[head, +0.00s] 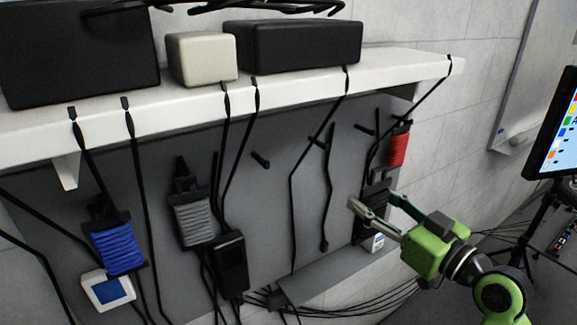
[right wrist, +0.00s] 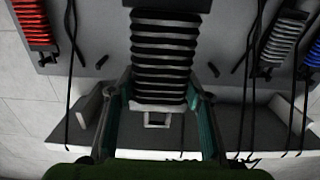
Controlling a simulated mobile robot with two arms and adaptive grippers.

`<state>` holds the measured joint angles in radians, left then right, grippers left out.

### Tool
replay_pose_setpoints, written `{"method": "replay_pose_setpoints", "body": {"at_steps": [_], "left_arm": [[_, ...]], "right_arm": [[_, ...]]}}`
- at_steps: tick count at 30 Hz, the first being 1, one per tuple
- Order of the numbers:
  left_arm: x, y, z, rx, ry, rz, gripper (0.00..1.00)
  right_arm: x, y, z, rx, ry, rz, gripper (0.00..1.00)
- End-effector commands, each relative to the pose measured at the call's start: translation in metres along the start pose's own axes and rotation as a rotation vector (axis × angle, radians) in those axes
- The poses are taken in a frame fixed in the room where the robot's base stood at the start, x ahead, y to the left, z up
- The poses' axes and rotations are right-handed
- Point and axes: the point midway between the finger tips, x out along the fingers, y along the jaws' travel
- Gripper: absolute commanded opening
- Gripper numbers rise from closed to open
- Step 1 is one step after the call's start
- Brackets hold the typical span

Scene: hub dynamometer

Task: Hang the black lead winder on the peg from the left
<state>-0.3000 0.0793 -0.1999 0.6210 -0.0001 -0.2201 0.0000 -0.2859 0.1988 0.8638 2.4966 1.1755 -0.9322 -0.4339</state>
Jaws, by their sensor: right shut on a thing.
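The black lead winder (head: 376,190) is at the right end of the grey panel in the head view. My right gripper (head: 372,201) is shut on it, with one finger on each side. In the right wrist view the winder's ribbed black coil (right wrist: 164,62) stands between the fingers (right wrist: 160,95), with a square opening in its frame near the palm. A bare peg (head: 260,160) sticks out of the panel's middle. More pegs (head: 318,140) (head: 365,130) are to its right. Whether the winder touches the panel cannot be told. My left gripper is out of view.
A red winder (head: 397,148) hangs just above the black one. A grey winder (head: 193,220) and a blue winder (head: 118,248) hang at left. Black leads dangle from the white shelf (head: 290,84) across the panel. A monitor (head: 557,130) stands at right.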

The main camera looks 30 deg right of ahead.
Motion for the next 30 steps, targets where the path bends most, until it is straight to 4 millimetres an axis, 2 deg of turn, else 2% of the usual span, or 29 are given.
{"method": "replay_pose_setpoints", "body": {"at_steps": [5,11,17,24,30], "left_arm": [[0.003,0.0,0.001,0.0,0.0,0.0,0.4],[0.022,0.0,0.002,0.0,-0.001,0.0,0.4],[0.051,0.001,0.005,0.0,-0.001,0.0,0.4],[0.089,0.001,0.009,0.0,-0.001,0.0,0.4],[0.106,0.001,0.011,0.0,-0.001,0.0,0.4]], "right_arm": [[0.003,-0.003,-0.002,-0.005,0.003,-0.012,0.19],[0.022,-0.023,-0.011,-0.013,0.003,-0.098,0.19],[0.048,-0.065,-0.022,-0.015,0.001,-0.255,0.19],[0.07,-0.12,-0.016,-0.01,-0.002,-0.436,0.19],[0.077,-0.144,-0.006,-0.004,-0.001,-0.512,0.19]]}}
